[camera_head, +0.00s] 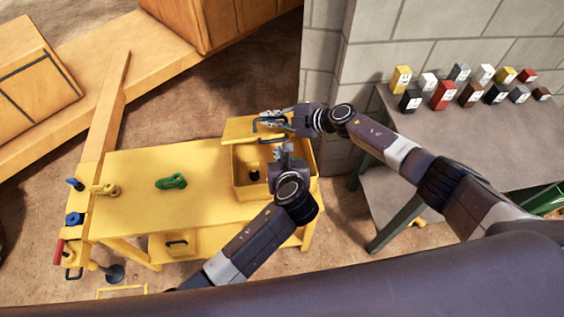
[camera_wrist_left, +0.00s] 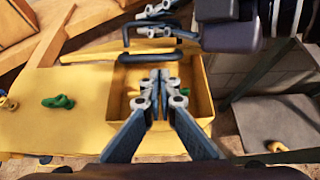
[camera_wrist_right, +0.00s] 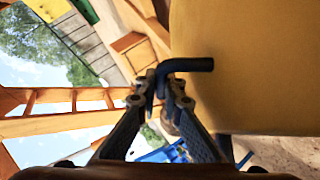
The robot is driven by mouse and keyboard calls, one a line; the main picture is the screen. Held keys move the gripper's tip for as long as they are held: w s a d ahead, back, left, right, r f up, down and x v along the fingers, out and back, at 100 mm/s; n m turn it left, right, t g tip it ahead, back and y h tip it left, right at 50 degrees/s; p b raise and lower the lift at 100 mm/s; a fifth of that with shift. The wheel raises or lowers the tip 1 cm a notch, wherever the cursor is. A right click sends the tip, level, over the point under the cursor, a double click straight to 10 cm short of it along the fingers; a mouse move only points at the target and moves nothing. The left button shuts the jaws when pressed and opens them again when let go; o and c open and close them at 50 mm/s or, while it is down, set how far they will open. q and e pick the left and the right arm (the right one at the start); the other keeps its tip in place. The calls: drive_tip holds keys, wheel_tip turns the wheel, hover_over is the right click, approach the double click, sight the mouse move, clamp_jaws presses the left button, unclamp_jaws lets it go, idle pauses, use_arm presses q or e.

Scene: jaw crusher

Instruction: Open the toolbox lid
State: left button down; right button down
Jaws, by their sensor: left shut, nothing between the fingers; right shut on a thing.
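The yellow toolbox (camera_head: 307,184) stands on the right part of a yellow table. Its lid (camera_head: 238,130) is raised at the far side, so the inside is visible. It shows nearly edge-on in the left wrist view (camera_wrist_left: 100,57). My right gripper (camera_head: 274,119) is shut on the dark bent lid handle (camera_wrist_right: 198,65); the lid's broad face (camera_wrist_right: 245,75) fills the right of the right wrist view. My left gripper (camera_head: 282,150) is shut and empty, above the open box, and hides part of its interior. Its closed fingertips (camera_wrist_left: 160,80) show in the left wrist view.
A green shackle (camera_head: 171,182) lies on the yellow table (camera_head: 140,215). Several tools hang at its left edge. A grey table (camera_head: 450,140) with several small coloured blocks stands at right, by a block wall (camera_head: 400,40). Wooden beams lie at upper left.

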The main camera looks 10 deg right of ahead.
use_arm(q)
drive_tip(key=shift+w+r, duration=0.2)
drive_tip(key=shift+r, duration=0.05)
